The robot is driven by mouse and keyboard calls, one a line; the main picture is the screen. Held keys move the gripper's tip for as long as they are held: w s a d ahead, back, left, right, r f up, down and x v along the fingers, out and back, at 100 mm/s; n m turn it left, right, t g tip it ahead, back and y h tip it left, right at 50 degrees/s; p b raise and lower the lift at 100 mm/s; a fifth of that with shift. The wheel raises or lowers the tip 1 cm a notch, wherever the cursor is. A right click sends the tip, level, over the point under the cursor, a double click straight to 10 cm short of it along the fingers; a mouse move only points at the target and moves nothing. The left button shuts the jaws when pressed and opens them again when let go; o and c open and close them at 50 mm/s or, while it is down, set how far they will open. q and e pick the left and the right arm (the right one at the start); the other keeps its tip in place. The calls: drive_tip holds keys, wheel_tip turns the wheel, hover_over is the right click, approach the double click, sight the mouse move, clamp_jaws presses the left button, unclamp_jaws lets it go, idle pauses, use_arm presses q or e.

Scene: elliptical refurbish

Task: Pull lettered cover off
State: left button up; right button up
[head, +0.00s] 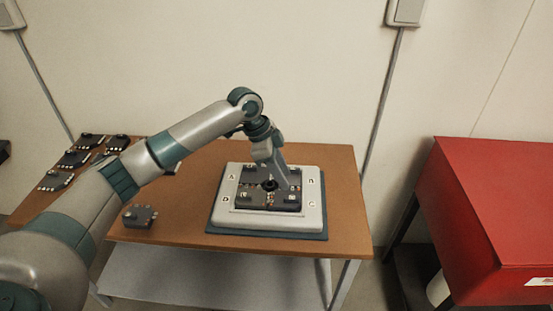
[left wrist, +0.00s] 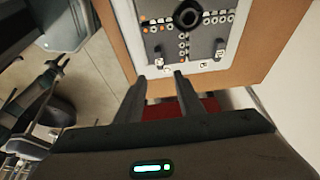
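The lettered cover (head: 228,215) is a light, square, raised frame with small letter tags at its corners, lying flat on a dark blue base (head: 265,235) on the table. Dark modules with small buttons and a round black knob (head: 269,185) fill its middle. My right gripper is out of view.
The brown table (head: 190,225) carries a loose dark module (head: 139,216) left of the cover and several more (head: 72,158) at the far left, partly behind my arm. A red cabinet (head: 495,200) stands at the right. The table's front right is clear.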

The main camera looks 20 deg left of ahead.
sight(295, 197)
use_arm(q)
drive_tip(key=p+x, duration=0.2)
drive_tip(key=x, duration=0.6)
drive_tip(key=shift+w+d+f, duration=0.1)
drive_tip(key=shift+d+f, duration=0.1)
drive_tip(key=shift+f, duration=0.15)
clamp_jaws()
idle(1.6)
